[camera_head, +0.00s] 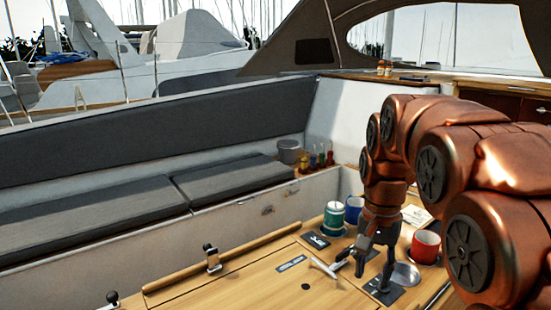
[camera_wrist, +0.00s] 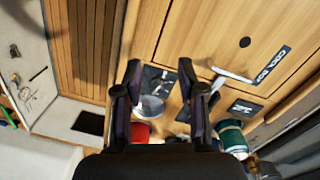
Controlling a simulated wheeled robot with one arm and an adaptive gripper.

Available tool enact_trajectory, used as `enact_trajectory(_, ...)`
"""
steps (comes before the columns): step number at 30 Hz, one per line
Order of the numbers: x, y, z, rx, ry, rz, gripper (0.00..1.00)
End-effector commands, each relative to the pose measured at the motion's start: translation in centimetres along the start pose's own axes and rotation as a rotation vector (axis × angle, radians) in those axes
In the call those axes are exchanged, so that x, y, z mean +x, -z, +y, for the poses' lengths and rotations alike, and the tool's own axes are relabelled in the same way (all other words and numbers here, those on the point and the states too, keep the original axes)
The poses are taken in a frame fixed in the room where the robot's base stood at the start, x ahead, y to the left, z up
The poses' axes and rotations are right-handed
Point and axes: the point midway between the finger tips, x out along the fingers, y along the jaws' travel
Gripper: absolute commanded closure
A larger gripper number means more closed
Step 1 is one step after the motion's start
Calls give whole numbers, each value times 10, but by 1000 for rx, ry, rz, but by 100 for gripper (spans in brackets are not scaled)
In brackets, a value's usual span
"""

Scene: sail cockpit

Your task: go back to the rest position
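My gripper (camera_head: 373,262) hangs fingers-down over the wooden cockpit table (camera_head: 255,280). In the wrist view my gripper (camera_wrist: 160,70) shows two dark fingers spread apart, with nothing visible held between them. A pale T-shaped handle (camera_head: 327,267) lies on the table just left of the fingers; it also shows in the wrist view (camera_wrist: 232,75). A metal dish (camera_head: 406,273) is right of the fingers. A red mug (camera_head: 426,246) stands behind the dish. A green-and-white container (camera_head: 333,218) and a blue mug (camera_head: 354,207) stand behind the gripper, to the left.
Dark labelled pads (camera_head: 316,240) lie on the table. A wooden rail bar (camera_head: 225,257) runs along its far left edge. Grey seat cushions (camera_head: 90,205) line the bench behind. A grey bucket (camera_head: 289,151) and small bottles (camera_head: 322,159) stand at the bench's end. Open air lies above the table's left.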

Motion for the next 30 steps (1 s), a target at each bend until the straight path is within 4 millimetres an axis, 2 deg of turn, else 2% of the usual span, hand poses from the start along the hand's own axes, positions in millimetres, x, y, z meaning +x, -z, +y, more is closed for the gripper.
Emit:
enact_trajectory(14, 49, -101, 64, -262, -13, -40, 60)
enact_trajectory(24, 98, -175, 107, -473, -18, -73, 60)
enact_trajectory(30, 120, -203, 125, -562, -21, -85, 60)
